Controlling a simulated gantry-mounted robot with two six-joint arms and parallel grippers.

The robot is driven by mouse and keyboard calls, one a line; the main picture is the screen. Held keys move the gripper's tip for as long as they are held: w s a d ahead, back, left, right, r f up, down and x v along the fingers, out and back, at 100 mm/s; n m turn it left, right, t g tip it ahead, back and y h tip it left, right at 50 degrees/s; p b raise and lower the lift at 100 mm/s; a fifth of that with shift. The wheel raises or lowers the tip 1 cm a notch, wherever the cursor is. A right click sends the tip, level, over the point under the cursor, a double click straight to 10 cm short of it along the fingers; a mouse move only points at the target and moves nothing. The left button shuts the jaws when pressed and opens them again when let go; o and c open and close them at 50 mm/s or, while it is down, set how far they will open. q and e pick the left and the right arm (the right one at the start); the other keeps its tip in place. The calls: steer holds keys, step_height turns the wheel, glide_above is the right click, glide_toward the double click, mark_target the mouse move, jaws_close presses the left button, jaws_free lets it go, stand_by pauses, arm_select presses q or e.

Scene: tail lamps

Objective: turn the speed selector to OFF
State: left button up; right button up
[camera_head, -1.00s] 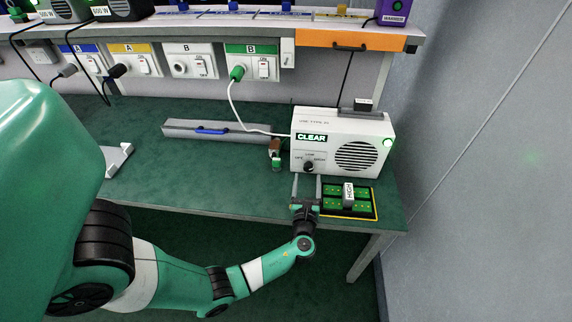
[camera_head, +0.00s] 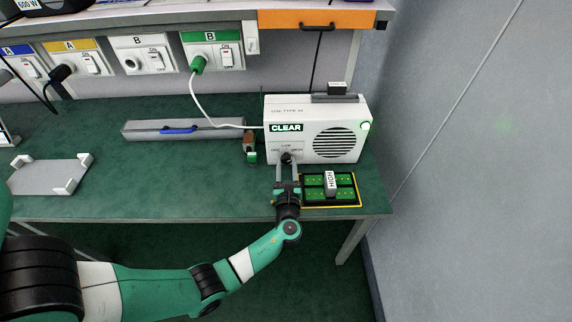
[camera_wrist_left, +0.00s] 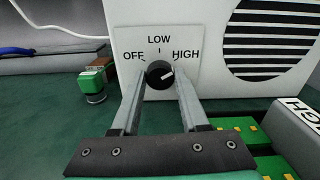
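The speed selector is a small black knob (camera_head: 287,158) on the front of a white box-shaped unit (camera_head: 310,106). In the left wrist view the knob (camera_wrist_left: 160,74) sits below a label plate (camera_wrist_left: 158,42) reading OFF at left, LOW at top and HIGH at right. Its white mark lies on the right half, on the HIGH side. My left gripper (camera_head: 287,168) is open, one finger on each side of the knob. In the left wrist view its fingertips (camera_wrist_left: 161,80) flank the knob; firm contact cannot be made out. My right gripper is not in view.
A green board with a HIGH block (camera_head: 330,182) lies just right of my gripper. A small green-capped item (camera_head: 250,150) stands left of the unit. A white cable (camera_head: 205,113) runs from a green plug to the unit. A grey case (camera_head: 150,129) lies behind left.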

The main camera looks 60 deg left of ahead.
arm_select(q)
jaws_close()
